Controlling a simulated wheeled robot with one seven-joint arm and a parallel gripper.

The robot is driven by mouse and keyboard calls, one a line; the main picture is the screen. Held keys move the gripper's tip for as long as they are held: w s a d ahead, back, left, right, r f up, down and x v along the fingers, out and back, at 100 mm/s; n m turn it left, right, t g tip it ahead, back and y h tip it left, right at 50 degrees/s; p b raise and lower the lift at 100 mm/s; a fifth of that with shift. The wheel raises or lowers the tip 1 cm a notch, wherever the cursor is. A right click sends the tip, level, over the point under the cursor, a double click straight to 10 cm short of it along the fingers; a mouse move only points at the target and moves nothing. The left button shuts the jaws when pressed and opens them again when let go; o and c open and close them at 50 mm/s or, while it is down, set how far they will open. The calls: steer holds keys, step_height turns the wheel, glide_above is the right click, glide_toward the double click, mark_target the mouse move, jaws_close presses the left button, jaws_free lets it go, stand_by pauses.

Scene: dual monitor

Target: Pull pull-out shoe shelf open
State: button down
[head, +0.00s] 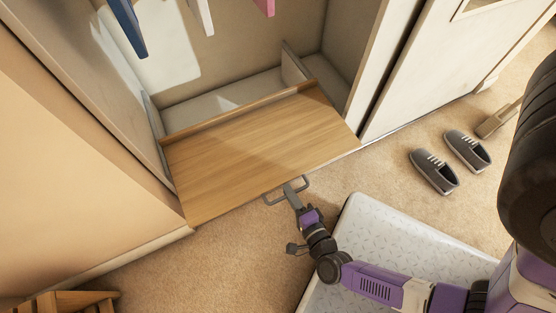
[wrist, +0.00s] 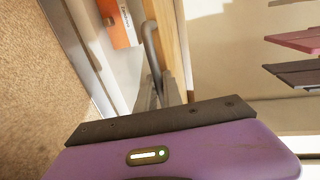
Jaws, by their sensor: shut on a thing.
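The pull-out shoe shelf (head: 255,148) is a flat light-wood board low in the open closet, with a raised lip along its back edge. In the head view its front edge lies about in line with the closet's front. A grey bar handle (head: 272,198) sticks out from the front edge; it also shows in the wrist view (wrist: 151,45) beside the shelf's wooden edge (wrist: 176,40). My gripper (head: 292,190) is at the handle and shut on it. The fingertips are partly hidden in the wrist view.
Hanging clothes (head: 128,25) are above the shelf. An orange-and-white box (wrist: 121,22) shows beside the shelf in the wrist view. Grey shoes (head: 434,172) stand right on carpet.

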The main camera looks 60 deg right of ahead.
steer(key=f+v, duration=0.1)
steer(key=v, duration=0.5)
steer(key=shift+s+a, duration=0.2)
steer(key=shift+s, duration=0.1)
steer(key=shift+f, duration=0.15)
steer(key=c, duration=1.5)
jaws_free()
steer(key=p+v, duration=0.1)
steer(key=v, duration=0.6)
steer(key=shift+s+a, duration=0.2)
steer(key=shift+s, duration=0.15)
